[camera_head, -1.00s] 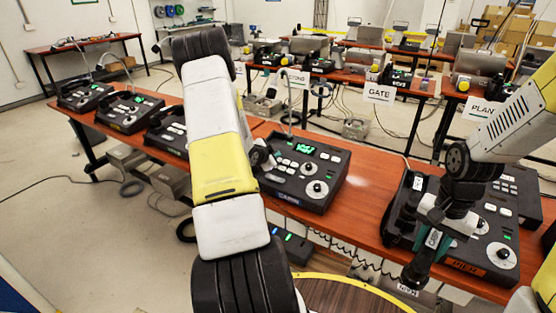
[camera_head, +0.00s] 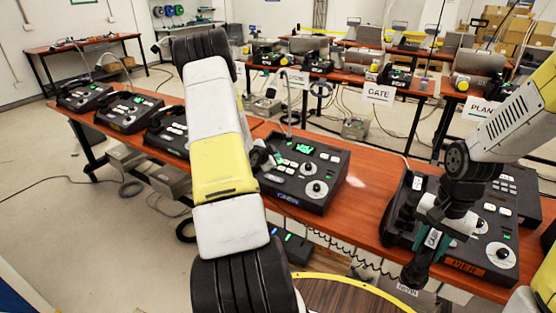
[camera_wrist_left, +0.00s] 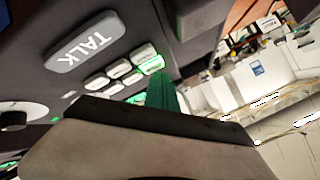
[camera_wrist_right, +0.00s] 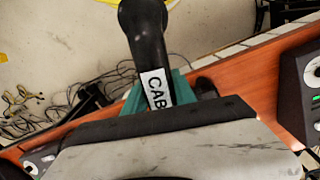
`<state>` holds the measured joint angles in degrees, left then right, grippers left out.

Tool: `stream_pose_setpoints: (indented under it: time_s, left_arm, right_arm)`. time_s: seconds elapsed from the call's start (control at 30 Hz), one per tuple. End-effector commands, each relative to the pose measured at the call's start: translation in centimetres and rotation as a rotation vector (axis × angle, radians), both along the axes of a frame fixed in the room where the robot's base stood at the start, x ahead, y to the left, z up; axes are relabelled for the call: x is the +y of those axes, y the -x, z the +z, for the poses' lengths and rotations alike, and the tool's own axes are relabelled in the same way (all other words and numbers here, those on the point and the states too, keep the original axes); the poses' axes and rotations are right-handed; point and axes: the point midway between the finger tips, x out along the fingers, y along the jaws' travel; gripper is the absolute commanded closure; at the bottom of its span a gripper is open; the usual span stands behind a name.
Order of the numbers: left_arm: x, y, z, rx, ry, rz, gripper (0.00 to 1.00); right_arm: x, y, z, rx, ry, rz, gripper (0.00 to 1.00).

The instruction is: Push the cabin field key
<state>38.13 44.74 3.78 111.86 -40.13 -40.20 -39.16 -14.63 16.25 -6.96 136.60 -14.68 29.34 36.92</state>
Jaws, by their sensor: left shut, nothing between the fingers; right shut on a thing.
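The cabin phone (camera_head: 325,190) is a dark desk unit with a green display, small white keys and a round knob. My left gripper (camera_head: 268,158) is at its left side, partly hidden behind my arm. In the left wrist view its green fingertips (camera_wrist_left: 163,92) are shut and empty, close to a block of small keys (camera_wrist_left: 122,75). The key nearest the fingertips (camera_wrist_left: 152,65) glows green; I cannot read its label or tell whether it is touched. My right gripper (camera_head: 432,230) is shut on a black handset (camera_wrist_right: 143,30) tagged "CAB", held above the right phone.
The phone on the right (camera_head: 490,225) has an orange label and sits under my right arm. More phones (camera_head: 125,112) stand along the left of the red-brown table (camera_head: 365,185). A large TALK key (camera_wrist_left: 87,42) lies beside the small keys. A coiled cord hangs below the table's front edge.

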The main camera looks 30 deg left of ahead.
Motion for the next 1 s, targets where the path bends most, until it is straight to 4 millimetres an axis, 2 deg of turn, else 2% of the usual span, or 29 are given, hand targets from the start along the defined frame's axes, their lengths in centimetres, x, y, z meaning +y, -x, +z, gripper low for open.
stream_pose_setpoints:
  time_s: [0.37,1.0]
  left_arm:
    - [0.0,0.1,0.5,0.000,-0.001,0.000,1.00]
    - [0.1,1.6,6.0,0.000,-0.001,0.000,1.00]
  right_arm:
    - [0.0,0.0,0.0,-0.001,0.000,0.000,1.00]
    - [0.0,0.0,0.0,-0.001,0.000,0.000,1.00]
